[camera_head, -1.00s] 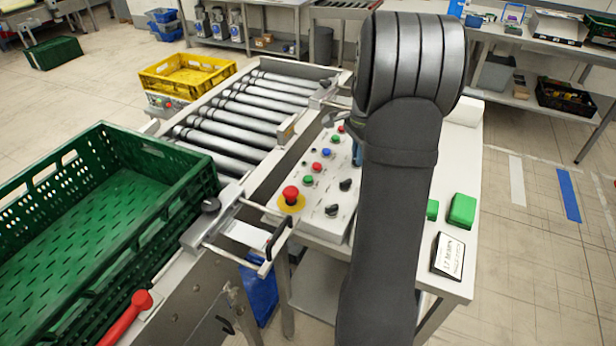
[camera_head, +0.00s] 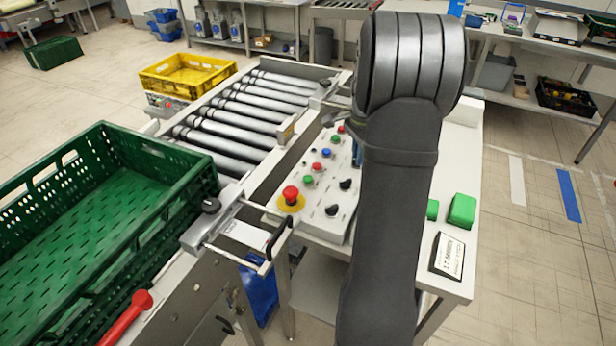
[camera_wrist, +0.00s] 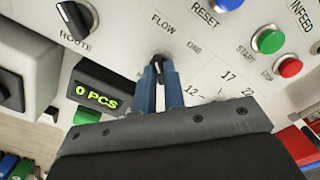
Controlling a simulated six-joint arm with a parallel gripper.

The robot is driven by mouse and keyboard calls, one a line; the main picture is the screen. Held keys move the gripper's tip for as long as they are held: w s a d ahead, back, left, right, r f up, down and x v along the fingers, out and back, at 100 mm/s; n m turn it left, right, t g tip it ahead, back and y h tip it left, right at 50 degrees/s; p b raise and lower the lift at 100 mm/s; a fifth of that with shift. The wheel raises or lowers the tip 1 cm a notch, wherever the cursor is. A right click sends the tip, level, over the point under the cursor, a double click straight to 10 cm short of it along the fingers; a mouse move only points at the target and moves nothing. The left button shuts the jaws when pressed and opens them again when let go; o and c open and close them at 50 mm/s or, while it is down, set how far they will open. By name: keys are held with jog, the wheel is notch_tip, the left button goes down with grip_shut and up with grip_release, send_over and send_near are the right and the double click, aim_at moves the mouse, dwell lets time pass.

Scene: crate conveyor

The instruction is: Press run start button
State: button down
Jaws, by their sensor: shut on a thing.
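In the wrist view my gripper (camera_wrist: 159,72) has its blue fingers closed around the black FLOW knob (camera_wrist: 158,60) on the white control panel (camera_wrist: 125,30). The green START button (camera_wrist: 268,40) lies to the right of the fingers, apart from them, with the red STOP button (camera_wrist: 289,67) beside it. The blue RESET button (camera_wrist: 229,3) is at the top edge. In the head view the panel (camera_head: 315,222) shows a row of coloured buttons, including two green ones; their labels are too small to read. My arm hides most of the gripper there.
A black ROUTE knob (camera_wrist: 77,18) and a counter reading 0 PCS (camera_wrist: 97,95) are left of the fingers. A red emergency stop (camera_head: 291,194) sits on the panel's near left. A green crate (camera_head: 105,135) and roller conveyor (camera_head: 250,110) stand to the left.

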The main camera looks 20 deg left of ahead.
jog(key=shift+d, duration=0.1)
dwell(0.3)
jog(key=shift+s+d+r, duration=0.2)
jog(key=shift+d+r, duration=0.05)
jog(key=s+a+r+n+t+h, duration=0.1)
jog(key=s+a+r+n+t, duration=0.4)
jog(key=n, duration=0.4)
notch_tip(320, 180, up, 5)
jog(key=n+t+y, duration=0.3)
jog(key=n+t, duration=0.1)
jog(key=n, duration=0.7)
send_over(309, 181)
jog(key=shift+r, duration=0.1)
jog(key=shift+f, duration=4.4)
jog(key=shift+f, duration=0.1)
jog(key=shift+f, duration=0.3)
